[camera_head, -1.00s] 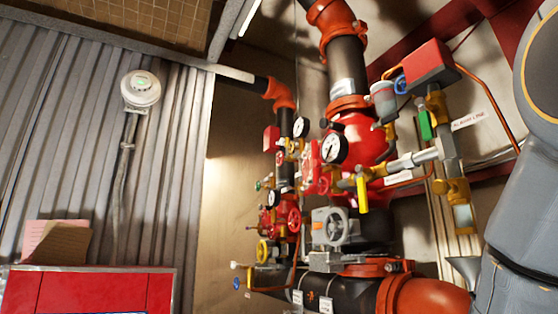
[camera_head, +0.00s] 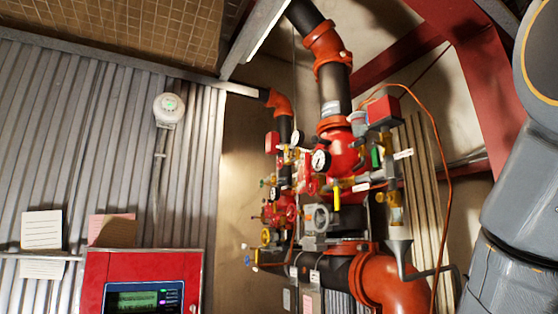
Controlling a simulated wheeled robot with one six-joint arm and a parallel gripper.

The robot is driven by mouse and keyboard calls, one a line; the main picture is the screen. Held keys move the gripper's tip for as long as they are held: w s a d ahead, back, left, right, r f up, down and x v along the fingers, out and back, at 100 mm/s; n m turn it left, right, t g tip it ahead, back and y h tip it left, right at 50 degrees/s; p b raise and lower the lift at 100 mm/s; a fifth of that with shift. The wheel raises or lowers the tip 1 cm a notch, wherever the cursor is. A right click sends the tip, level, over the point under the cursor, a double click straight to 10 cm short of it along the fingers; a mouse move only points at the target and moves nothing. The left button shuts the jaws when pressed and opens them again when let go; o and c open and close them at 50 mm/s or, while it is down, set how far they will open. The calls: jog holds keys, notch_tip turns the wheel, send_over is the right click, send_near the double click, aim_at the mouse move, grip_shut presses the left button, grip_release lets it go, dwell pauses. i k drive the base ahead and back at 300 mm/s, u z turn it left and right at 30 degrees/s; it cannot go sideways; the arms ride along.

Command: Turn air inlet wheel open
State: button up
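A dry riser valve assembly of red and black pipes (camera_head: 345,150) stands right of centre. Several handwheels show on it. A small yellow wheel (camera_head: 266,236) and a blue handle (camera_head: 248,261) sit lower left. I cannot tell which one is the air inlet wheel, as labels are too small to read. My gripper is out of view; only grey links of my arm show at the right edge, apart from the valves.
A red panel with a lit screen (camera_head: 146,298) stands at lower left, with papers (camera_head: 42,229) behind it. A red steel beam (camera_head: 470,80), a grey funnel (camera_head: 400,255) and a thin orange tube (camera_head: 446,170) are right of the valves.

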aim_at(279, 163)
jog(key=k, duration=0.95)
jog(key=u, duration=0.75)
jog(key=i, duration=0.75)
jog(key=u, duration=0.6)
jog(key=i, duration=0.65)
jog(key=z, duration=0.7)
jog(key=i, duration=0.7)
jog(key=z, duration=0.7)
